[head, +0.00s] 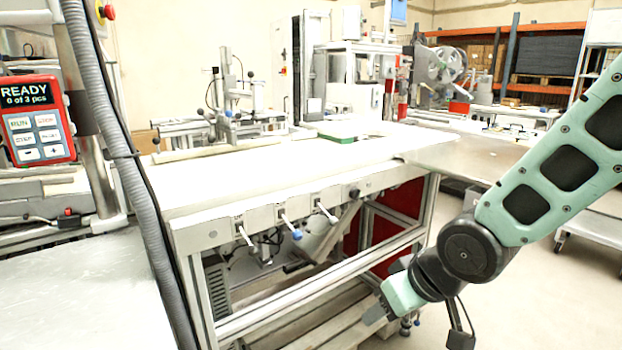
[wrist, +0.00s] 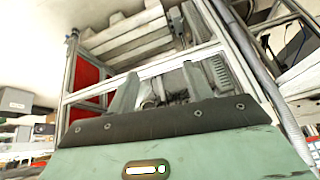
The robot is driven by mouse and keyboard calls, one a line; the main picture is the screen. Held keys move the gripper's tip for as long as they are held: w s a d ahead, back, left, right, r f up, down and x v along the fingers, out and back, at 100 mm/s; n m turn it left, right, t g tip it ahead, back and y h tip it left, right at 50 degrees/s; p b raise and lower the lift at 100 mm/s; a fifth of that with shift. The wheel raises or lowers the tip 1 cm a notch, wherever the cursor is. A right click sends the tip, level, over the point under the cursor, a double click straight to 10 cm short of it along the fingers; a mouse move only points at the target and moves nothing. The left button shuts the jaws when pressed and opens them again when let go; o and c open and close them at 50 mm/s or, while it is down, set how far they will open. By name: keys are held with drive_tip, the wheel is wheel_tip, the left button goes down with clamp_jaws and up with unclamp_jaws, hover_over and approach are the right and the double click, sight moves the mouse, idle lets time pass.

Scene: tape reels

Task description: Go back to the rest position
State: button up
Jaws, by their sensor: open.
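My gripper (head: 378,309) hangs at the end of my green arm, low at the right of the workbench in the head view. It is in front of the bench's lower frame, below the tabletop, and apart from it as far as I can tell. In the wrist view my gripper (wrist: 160,92) shows two grey fingers spread apart with nothing between them. Behind them are the bench's frame bars and a lower shelf.
The workbench (head: 250,180) has a white top and an aluminium frame with levers along its front. A grey hose (head: 120,160) runs down the left. A control box (head: 37,122) reads "READY 0 of 3 pcs".

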drive_tip(key=s+d+r+n+g+h, duration=0.1)
drive_tip(key=s+r+g+h, duration=0.1)
drive_tip(key=s, duration=0.7)
drive_tip(key=s+r+n+g+h, duration=0.1)
drive_tip(key=s+g, duration=0.2)
drive_tip(key=s, duration=0.7)
wheel_tip(320, 180, up, 15)
drive_tip(key=p, duration=1.5)
drive_tip(key=shift+d+r, duration=0.15)
drive_tip(key=shift+d, duration=0.1)
drive_tip(key=shift+w, duration=0.1)
